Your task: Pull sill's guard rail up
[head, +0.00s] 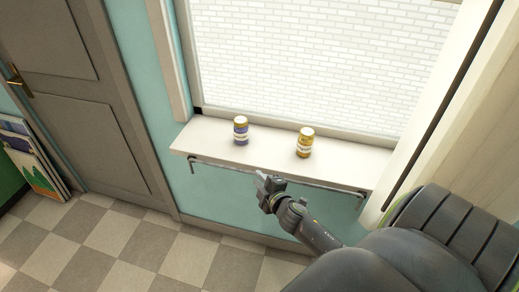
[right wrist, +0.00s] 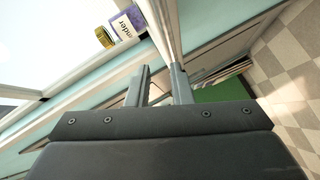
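The white sill (head: 345,157) runs under the window in the head view. Its guard rail (head: 225,169) is a thin dark bar along the front edge, low at about sill level, with a short bracket at each end. My right gripper (head: 262,177) is at the middle of the rail, in front of the sill. In the right wrist view its two fingers (right wrist: 160,85) are apart, with a pale bar running up to the fingertips; whether the rail lies between them I cannot tell. My left gripper is not in view.
A blue-labelled jar (head: 240,131) and a yellow-labelled jar (head: 305,143) stand on the sill behind the rail. A grey door (head: 75,90) is at the left. The checkered floor (head: 110,240) is clear.

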